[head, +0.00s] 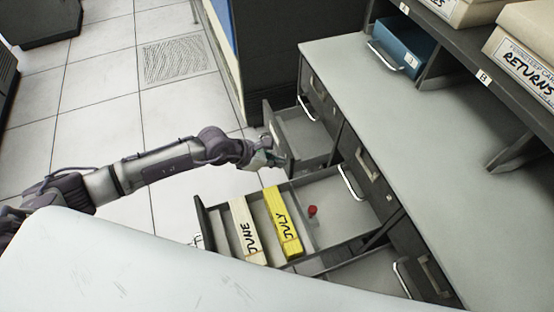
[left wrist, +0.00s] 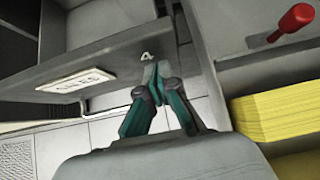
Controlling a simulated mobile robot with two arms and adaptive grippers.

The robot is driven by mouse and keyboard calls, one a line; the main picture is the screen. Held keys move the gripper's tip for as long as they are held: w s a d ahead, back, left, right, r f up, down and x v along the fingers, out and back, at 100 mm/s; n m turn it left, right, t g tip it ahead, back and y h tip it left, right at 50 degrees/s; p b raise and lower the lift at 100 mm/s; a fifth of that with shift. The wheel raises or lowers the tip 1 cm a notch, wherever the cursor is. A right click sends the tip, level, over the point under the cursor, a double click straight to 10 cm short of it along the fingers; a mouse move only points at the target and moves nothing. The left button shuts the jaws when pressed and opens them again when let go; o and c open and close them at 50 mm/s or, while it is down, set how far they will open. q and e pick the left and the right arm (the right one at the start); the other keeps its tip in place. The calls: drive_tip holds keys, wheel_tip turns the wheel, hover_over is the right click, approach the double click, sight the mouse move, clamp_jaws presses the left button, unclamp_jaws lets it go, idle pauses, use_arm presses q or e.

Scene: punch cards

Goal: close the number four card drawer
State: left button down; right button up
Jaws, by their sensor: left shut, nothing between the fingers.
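The number four drawer (head: 280,137) stands pulled out of the grey cabinet at its far end in the head view. In the left wrist view its front (left wrist: 112,58) carries a "4" and a white label. My left gripper (head: 266,158) is at the outer side of this drawer front, near its lower right corner. In the left wrist view its green-padded fingers (left wrist: 157,68) are closed together, with tips just below the "4". They hold nothing. I cannot tell whether the tips touch the front. My right gripper is not in view.
A nearer open drawer (head: 345,212) holds a JUNE box (head: 245,229), a yellow JULY box (head: 283,222) and a small red-topped object (head: 312,210). Another drawer (head: 372,275) is open closer in. A blue box (head: 401,47) and RETURNS box (head: 528,62) stand on shelves.

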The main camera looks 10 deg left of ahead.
use_arm(q)
drive_tip(key=w+d+b, duration=0.1)
drive_tip(key=w+d, duration=0.1)
drive_tip(key=d, duration=0.1)
drive_tip(key=w+d+b, duration=0.1)
drive_tip(key=w+d, duration=0.1)
drive_tip(key=d, duration=0.2)
drive_tip(key=w+d+b, duration=0.1)
drive_tip(key=w+d, duration=0.2)
drive_tip(key=shift+w+d+b, duration=0.1)
drive_tip(key=shift+d+b, duration=0.2)
drive_tip(key=shift+d, duration=0.1)
drive_tip(key=shift+r, duration=0.25)
drive_tip(key=shift+r, duration=0.15)
drive_tip(key=shift+a+r, duration=0.15)
drive_tip(key=shift+r, duration=0.05)
drive_tip(key=v, duration=1.1)
drive_tip(key=shift+s+a+f, duration=0.25)
drive_tip(key=shift+s+a, duration=0.1)
